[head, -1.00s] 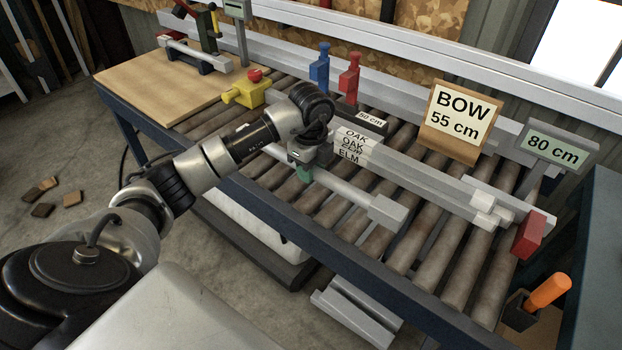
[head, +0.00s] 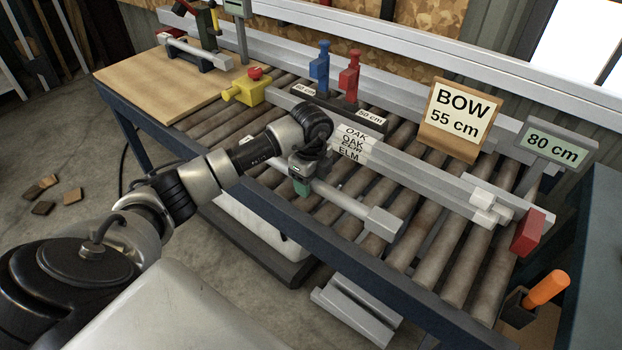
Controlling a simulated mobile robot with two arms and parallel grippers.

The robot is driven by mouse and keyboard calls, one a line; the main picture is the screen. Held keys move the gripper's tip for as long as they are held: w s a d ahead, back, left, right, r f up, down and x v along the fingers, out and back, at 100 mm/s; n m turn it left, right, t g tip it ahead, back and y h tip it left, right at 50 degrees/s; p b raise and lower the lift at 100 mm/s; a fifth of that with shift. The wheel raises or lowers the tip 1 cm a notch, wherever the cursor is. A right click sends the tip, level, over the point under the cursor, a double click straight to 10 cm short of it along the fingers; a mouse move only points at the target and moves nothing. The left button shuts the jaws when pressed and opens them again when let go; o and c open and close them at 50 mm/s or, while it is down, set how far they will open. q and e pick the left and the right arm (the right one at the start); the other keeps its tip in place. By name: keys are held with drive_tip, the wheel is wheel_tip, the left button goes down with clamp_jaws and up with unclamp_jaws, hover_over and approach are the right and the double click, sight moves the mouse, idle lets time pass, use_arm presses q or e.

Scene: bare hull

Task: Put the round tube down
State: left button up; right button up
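The round tube (head: 342,199) is a light grey bar with a square grey block (head: 384,222) at its right end. It lies along the front part of the roller table. My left gripper (head: 302,185), with a green part at its tip, points down and is around the tube left of that block. It appears shut on the tube, though its fingers are mostly hidden. The tube's left part is behind my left arm. I cannot tell whether the tube touches the rollers (head: 440,248). My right gripper is not in view.
Behind the tube lies a long grey bar with OAK and ELM labels (head: 352,143). A red stop block (head: 529,233) is at its right end. Blue (head: 320,68) and red (head: 349,77) figures, a yellow block (head: 252,88) and the BOW 55 cm sign (head: 457,112) stand farther back.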

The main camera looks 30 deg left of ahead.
use_arm(q)
wheel_tip(320, 180, up, 13)
drive_tip(key=shift+f+b, duration=0.15)
drive_tip(key=shift+b, duration=0.2)
idle(0.3)
idle(0.4)
